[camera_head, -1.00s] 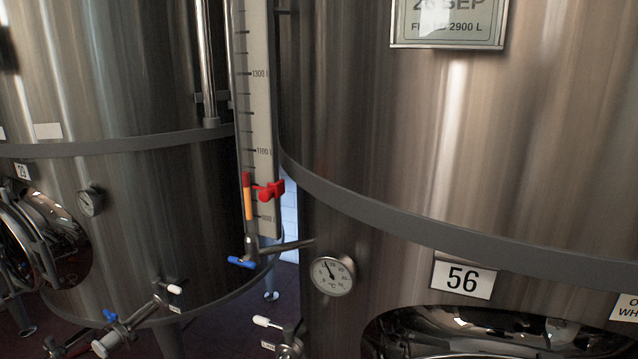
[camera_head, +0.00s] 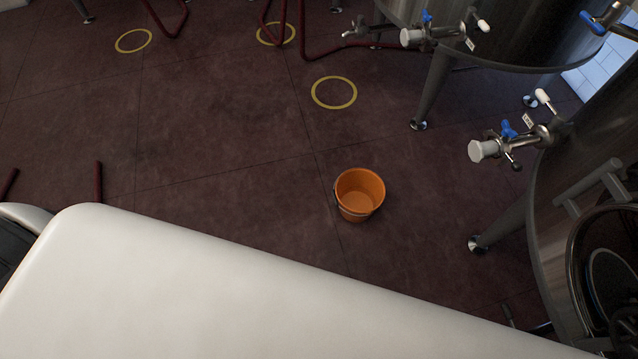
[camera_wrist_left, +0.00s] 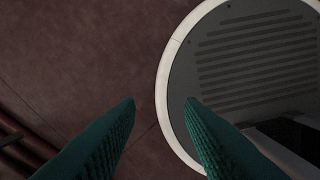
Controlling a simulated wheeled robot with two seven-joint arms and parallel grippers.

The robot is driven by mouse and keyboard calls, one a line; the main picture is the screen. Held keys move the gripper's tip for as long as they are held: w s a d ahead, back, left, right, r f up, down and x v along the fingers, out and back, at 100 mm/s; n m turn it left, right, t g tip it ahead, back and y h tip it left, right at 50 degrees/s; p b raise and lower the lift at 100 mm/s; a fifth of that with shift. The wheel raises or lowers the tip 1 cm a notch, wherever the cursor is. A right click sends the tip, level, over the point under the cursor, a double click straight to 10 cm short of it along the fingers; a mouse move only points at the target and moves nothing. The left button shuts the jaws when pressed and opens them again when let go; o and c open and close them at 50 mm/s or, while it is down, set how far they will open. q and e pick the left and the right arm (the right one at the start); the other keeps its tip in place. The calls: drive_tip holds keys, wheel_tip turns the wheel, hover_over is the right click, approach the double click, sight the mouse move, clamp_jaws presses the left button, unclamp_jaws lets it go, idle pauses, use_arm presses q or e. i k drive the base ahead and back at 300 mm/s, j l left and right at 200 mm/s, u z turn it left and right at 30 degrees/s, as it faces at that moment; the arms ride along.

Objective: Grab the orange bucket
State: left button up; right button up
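The orange bucket (camera_head: 358,196) stands upright on the dark red floor in the head view, right of the middle. It looks empty, with its handle lying against its side. My left gripper (camera_wrist_left: 160,103) shows in the left wrist view as two green ridged fingers, spread apart with nothing between them. Below them are the floor and a round grey vented part with a white rim. The bucket is not in the left wrist view. Neither gripper shows in the head view.
Steel tanks with valves (camera_head: 482,150) and legs (camera_head: 505,225) stand to the right of the bucket. Yellow floor rings (camera_head: 334,92) and red hoses (camera_head: 330,52) lie farther back. A big white surface (camera_head: 200,290) fills the lower part. The floor left of the bucket is clear.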

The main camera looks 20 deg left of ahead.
sight(359, 190)
drive_tip(key=z, duration=0.7)
drive_tip(key=i+j+z, duration=0.15)
drive_tip(key=j+z, duration=0.25)
drive_tip(key=i+j+z, duration=0.1)
drive_tip(key=j+z, duration=1.05)
drive_tip(key=j, duration=0.15)
drive_tip(key=k, duration=0.05)
